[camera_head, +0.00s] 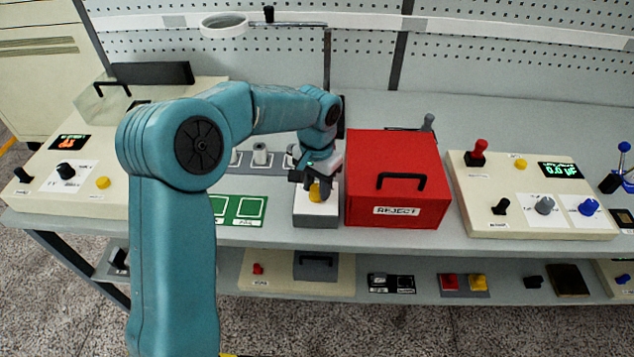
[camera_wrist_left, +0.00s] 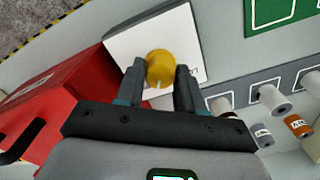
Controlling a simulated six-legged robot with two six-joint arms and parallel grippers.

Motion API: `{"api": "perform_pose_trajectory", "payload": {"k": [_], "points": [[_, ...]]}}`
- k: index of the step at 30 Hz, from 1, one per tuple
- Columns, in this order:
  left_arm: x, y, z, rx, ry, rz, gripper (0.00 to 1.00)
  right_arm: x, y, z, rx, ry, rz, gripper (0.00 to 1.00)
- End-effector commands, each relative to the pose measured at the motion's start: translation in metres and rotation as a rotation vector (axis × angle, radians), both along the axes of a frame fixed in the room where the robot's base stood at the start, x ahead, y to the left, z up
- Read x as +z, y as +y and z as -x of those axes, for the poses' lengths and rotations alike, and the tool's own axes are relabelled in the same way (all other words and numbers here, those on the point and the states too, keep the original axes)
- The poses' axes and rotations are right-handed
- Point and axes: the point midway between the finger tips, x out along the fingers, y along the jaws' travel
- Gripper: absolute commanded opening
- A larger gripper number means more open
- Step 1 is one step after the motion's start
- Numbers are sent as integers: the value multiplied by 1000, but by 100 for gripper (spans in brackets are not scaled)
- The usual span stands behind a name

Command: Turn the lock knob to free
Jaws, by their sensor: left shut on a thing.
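The yellow lock knob (camera_head: 316,193) sits on top of a small grey box with a white top plate (camera_head: 314,219), left of the red box. My left gripper (camera_head: 318,185) reaches down over the knob from above. In the left wrist view the knob (camera_wrist_left: 160,64) sits between the two dark fingers of my left gripper (camera_wrist_left: 160,74), which are shut on it. A pale pointer mark on the knob faces the palm side in that view. Lettering on the white plate is mostly hidden by the fingers. My right gripper is not in view.
The red REJECT box (camera_head: 391,160) with a black handle stands close on the right of the knob's box. A green mat (camera_head: 238,210) and a grey rack with spools (camera_head: 262,157) lie to the left. Control panels stand at the left (camera_head: 83,205) and right (camera_head: 484,223).

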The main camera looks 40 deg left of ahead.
Motion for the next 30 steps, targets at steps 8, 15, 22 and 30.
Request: {"api": "perform_pose_trajectory", "payload": {"k": [8, 15, 22, 30], "points": [[0, 0, 0, -151, 2, 0, 7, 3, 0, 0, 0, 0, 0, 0], [0, 0, 0, -211, 2, 0, 7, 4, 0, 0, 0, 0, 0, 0], [0, 0, 0, -225, 2, -1, 7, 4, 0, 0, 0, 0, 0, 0], [0, 0, 0, -225, 2, -1, 41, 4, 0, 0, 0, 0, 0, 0]]}}
